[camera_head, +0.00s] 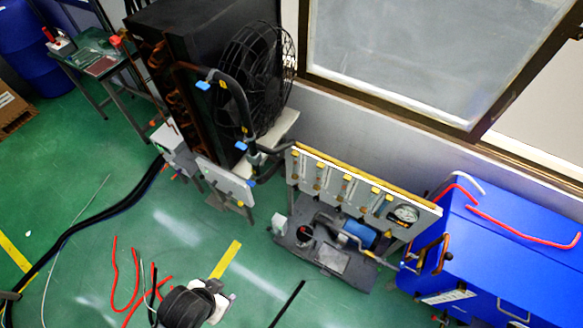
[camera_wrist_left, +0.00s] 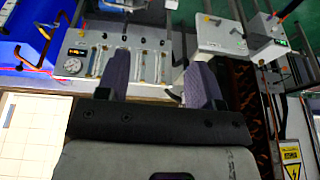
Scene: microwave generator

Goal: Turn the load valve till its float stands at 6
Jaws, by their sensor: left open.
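A pale flowmeter panel (camera_head: 331,186) stands right of centre in the head view, with several upright tubes, yellow parts near their tops and a round gauge (camera_head: 405,213) at its right end. In the left wrist view the panel (camera_wrist_left: 128,64) appears upside down, its gauge (camera_wrist_left: 76,52) at the left. Which tube is the load one, and where its float stands, I cannot read. My left gripper (camera_head: 221,298) is at the bottom of the head view, apart from the panel. Its two fingers (camera_wrist_left: 159,82) are spread, with nothing between them. My right gripper is not in view.
A blue chest (camera_head: 510,245) with red hoses stands right of the panel. A black fan unit (camera_head: 250,75) and a small grey box (camera_head: 228,183) stand to its left. A pump tray (camera_head: 325,262) lies below the panel. Red and black cables lie on the green floor.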

